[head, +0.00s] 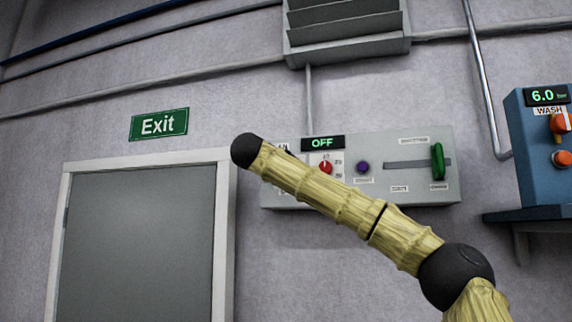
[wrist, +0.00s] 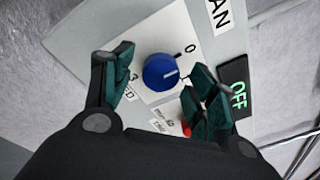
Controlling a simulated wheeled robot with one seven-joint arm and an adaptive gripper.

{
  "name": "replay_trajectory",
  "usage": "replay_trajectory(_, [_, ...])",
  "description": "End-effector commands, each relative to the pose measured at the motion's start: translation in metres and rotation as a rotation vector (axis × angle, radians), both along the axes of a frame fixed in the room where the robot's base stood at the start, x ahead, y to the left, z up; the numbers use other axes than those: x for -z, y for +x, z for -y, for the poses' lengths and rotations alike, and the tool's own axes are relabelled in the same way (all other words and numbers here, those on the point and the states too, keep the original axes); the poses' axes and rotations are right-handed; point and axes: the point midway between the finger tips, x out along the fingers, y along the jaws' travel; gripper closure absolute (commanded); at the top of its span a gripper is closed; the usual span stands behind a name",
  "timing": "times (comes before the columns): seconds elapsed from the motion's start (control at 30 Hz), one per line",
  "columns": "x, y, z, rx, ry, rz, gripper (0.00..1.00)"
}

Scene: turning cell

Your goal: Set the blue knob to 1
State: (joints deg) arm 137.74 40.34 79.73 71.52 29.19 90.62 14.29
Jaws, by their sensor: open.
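The blue knob (wrist: 160,72) sits on a white scale plate in the wrist view. Its white mark points right, toward my right finger. A 0 shows up and right of the knob and a 3 to its left; I cannot read other numbers. My gripper (wrist: 161,64) is open, with one green-padded finger on each side of the knob. I see a gap at the left finger; whether the right finger touches the knob I cannot tell. In the head view my arm hides the blue knob and my gripper.
The grey control panel (head: 425,196) carries a display (head: 322,143) reading OFF, a red knob (head: 325,168), a purple knob or button (head: 362,167) and a green lever handle (head: 437,161). In the wrist view the red knob (wrist: 186,128) is close to my right finger. A blue WASH unit (head: 530,145) stands right.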

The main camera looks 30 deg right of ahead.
Motion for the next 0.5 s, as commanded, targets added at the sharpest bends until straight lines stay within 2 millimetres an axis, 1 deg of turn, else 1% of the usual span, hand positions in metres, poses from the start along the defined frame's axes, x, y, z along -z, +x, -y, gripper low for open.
replay_trajectory(0.03, [-0.0022, 0.0025, 0.0041, 0.001, 0.001, 0.000, 0.42])
replay_trajectory(0.2, [-0.0010, 0.0067, 0.0113, 0.000, 0.001, 0.001, 0.42])
replay_trajectory(0.5, [0.0001, 0.0077, 0.0124, 0.000, 0.001, 0.001, 0.42])
